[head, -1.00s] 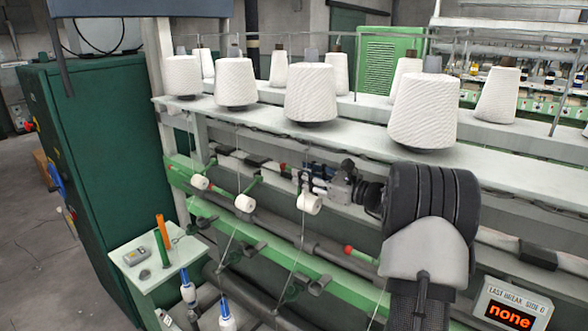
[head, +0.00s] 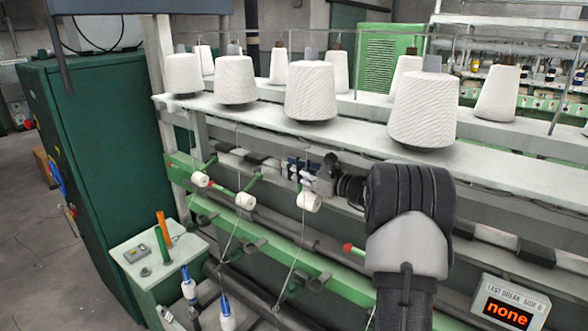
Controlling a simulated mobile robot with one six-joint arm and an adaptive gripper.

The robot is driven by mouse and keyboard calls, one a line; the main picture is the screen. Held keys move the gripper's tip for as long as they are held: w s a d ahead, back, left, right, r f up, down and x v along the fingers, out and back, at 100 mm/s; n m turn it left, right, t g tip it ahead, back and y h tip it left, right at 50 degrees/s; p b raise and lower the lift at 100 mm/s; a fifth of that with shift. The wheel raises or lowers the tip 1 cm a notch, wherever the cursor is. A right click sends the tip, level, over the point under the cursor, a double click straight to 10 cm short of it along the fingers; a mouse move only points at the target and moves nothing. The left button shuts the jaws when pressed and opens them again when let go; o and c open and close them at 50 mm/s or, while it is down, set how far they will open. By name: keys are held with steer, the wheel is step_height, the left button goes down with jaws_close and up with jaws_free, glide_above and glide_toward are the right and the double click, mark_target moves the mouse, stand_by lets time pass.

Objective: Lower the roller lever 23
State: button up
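My gripper (head: 297,168) is at the spinning frame, just above the third white roller from the left (head: 309,201). It is small in view and seen from behind, so its fingers and any contact with a lever are unclear. Two green levers, one at the left (head: 207,163) and one in the middle (head: 250,183), stand above the green rail near the other white rollers (head: 245,201). I cannot read any lever number, so I cannot tell which is lever 23. A red-tipped part (head: 352,249) shows lower right of my gripper.
Large white yarn cones (head: 310,90) stand on the shelf (head: 345,137) above my gripper. A display (head: 508,311) at lower right reads "none". A small side table (head: 150,243) holds coloured tubes. A dark green cabinet (head: 95,170) stands at left, with open floor beyond it.

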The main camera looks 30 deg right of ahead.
jaws_close()
steer(key=shift+d, duration=0.1)
steer(key=s+a+f+n+b, duration=0.2)
steer(key=a+f+n+b, duration=0.3)
steer(key=b, duration=1)
steer(key=shift+a+f+n, duration=0.2)
steer(key=shift+f+n, duration=0.1)
steer(key=shift+f, duration=0.35)
